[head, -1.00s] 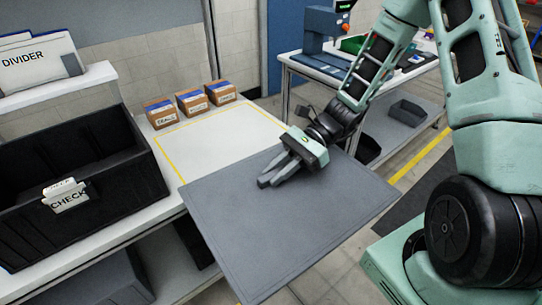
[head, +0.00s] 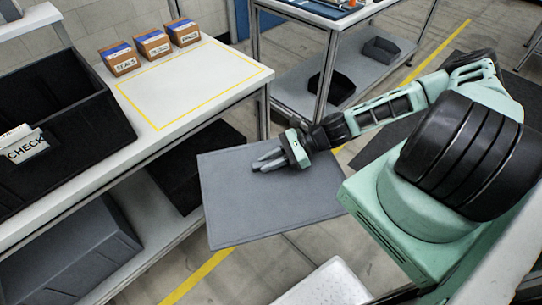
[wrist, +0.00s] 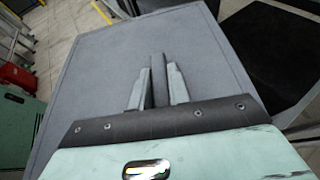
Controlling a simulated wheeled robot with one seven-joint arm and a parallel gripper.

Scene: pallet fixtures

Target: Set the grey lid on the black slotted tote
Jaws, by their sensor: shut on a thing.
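The grey lid (head: 265,205) is a flat, wide panel held out over the floor, to the right of the workbench and apart from it. My gripper (head: 256,164) is shut on the lid at its upper face. The black tote (head: 98,108) stands open on the bench at the left, cut off by the picture edge. A white CHECK card (head: 24,146) sits on its near wall.
Several small boxes (head: 153,44) stand along the bench's back edge. A yellow-outlined area (head: 190,85) of the bench is clear. Below are a grey box (head: 72,250) and a black bin (head: 205,160). A second table (head: 345,60) stands behind; a white object (head: 325,284) is at the bottom.

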